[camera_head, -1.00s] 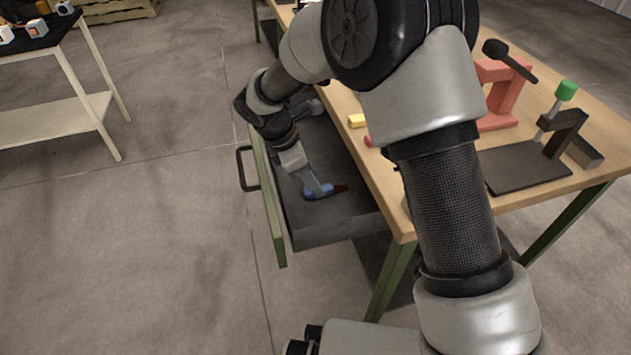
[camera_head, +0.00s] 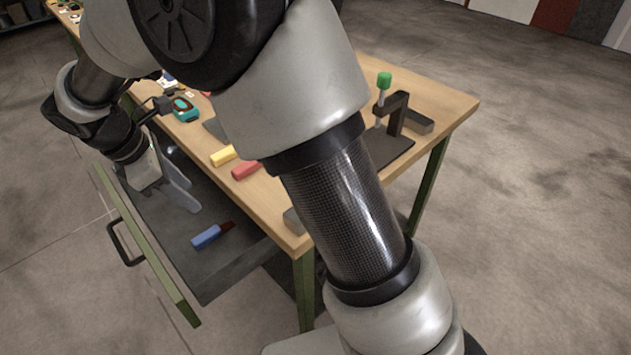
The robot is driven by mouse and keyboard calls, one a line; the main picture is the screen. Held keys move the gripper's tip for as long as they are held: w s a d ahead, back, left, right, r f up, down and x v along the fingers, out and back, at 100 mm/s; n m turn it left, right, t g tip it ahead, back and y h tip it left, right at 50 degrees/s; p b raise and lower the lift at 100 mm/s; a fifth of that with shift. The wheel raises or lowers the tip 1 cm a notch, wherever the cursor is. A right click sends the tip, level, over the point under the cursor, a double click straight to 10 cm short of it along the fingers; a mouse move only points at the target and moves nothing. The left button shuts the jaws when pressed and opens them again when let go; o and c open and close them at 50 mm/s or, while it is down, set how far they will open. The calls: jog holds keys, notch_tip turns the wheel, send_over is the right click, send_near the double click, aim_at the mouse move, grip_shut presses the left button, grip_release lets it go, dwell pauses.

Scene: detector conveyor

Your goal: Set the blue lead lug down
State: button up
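The blue lead lug (camera_head: 206,237) lies flat on the floor of the open grey drawer (camera_head: 215,274), near its front end. A dark red-brown piece (camera_head: 228,226) lies at its right end; I cannot tell whether it is part of the lug. My gripper (camera_head: 194,197) is over the drawer, behind the lug and apart from it. Its two fingers are spread with nothing between them.
The wooden workbench (camera_head: 445,100) stands right of the drawer. On it are a yellow block (camera_head: 222,156), a red block (camera_head: 245,170), a teal device (camera_head: 184,109) and a green-knobbed clamp (camera_head: 392,112). The drawer has a green front (camera_head: 150,255) and black handle (camera_head: 122,245).

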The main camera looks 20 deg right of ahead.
jog(key=s+d+r+m+y, duration=0.1)
jog(key=s+d+r+m, duration=0.25)
jog(key=d, duration=0.25)
jog(key=s+d+r+m+t, duration=0.1)
jog(key=s+d+r+m, duration=0.1)
jog(key=d+r+m, duration=0.25)
jog(key=s+d+r+m+y, duration=0.1)
jog(key=s+d+r+m, duration=0.25)
jog(key=d, duration=0.25)
jog(key=s+d+r+m+t+y, duration=0.1)
jog(key=s+d+m+t, duration=0.1)
jog(key=s+d+m, duration=0.4)
jog(key=s+m, duration=0.3)
jog(key=s, duration=0.1)
jog(key=shift+d+t+y, duration=0.3)
jog(key=shift+d, duration=0.1)
jog(key=shift+s+r, duration=0.1)
